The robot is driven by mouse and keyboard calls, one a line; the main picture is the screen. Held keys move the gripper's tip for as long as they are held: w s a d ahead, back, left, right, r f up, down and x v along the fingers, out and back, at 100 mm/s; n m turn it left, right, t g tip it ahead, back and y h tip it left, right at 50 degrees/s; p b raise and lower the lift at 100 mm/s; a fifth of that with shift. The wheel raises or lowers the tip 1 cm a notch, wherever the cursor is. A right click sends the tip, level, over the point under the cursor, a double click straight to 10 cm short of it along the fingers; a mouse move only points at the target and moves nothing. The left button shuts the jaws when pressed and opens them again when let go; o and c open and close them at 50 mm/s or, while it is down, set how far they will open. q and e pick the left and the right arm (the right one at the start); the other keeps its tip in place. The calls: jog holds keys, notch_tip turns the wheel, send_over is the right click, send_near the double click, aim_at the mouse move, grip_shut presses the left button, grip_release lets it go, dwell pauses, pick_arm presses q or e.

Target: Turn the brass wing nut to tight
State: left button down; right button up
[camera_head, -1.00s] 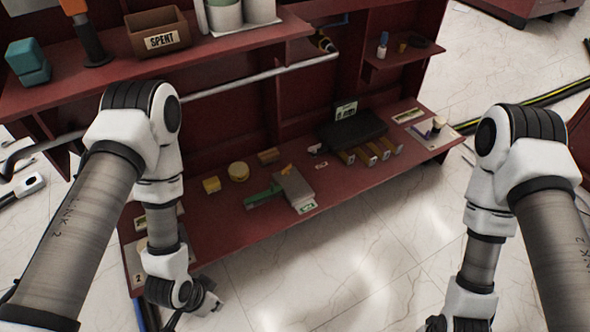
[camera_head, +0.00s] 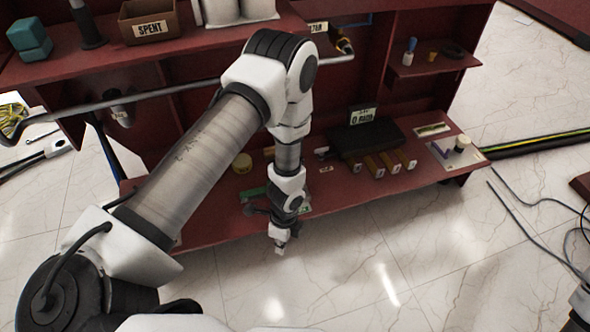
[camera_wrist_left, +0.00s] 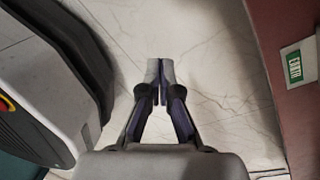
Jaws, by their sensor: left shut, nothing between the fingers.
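I cannot make out the brass wing nut in either view now; my left arm covers the middle of the lower red shelf. A green part (camera_head: 252,192) shows beside that arm on the shelf. My left gripper (camera_head: 281,248) hangs in front of the shelf's front edge, over the floor, pointing down. In the left wrist view the gripper (camera_wrist_left: 161,75) has its fingertips together, with nothing between them and pale floor beyond. A green-and-white EARTH label (camera_wrist_left: 296,65) lies on the red edge to its right.
The red lower shelf (camera_head: 340,190) carries a dark block (camera_head: 365,138) with several yellowish pieces in front. A yellow round piece (camera_head: 242,163) sits left of my arm. A grey rail (camera_head: 180,93) crosses above. Floor in front is clear; cables (camera_head: 530,235) lie at right.

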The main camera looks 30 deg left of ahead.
pick_arm(q)
jog(key=w+a+r+m+t+y, duration=0.1)
jog(key=w+a+r+m, duration=0.15)
jog(key=w, duration=0.45)
jog(key=w+a+r+m+t+y, duration=0.1)
jog(key=w+a+r+m, duration=0.1)
jog(key=w+r, duration=0.35)
jog(key=w+a+r+m+t+y, duration=0.1)
jog(key=w+a+r+m, duration=0.1)
jog(key=w, duration=0.7)
jog(key=b+x, duration=0.2)
jog(key=x, duration=0.1)
jog(key=b+x, duration=0.1)
jog(key=x, duration=0.3)
jog(key=b+x, duration=0.2)
jog(key=x, duration=0.1)
jog(key=shift+s+d+f+b, duration=0.1)
jog(key=shift+s+f+b, duration=0.15)
jog(key=shift+s+b, duration=0.1)
jog(key=a+b, duration=0.1)
jog(key=w+a+b, duration=0.1)
jog(key=a, duration=0.1)
jog(key=shift+w+a, duration=0.15)
jog(key=shift+w+a+r, duration=0.1)
jog(key=shift+a, duration=0.1)
jog(key=shift+r, duration=0.1)
jog(key=shift+a, duration=0.1)
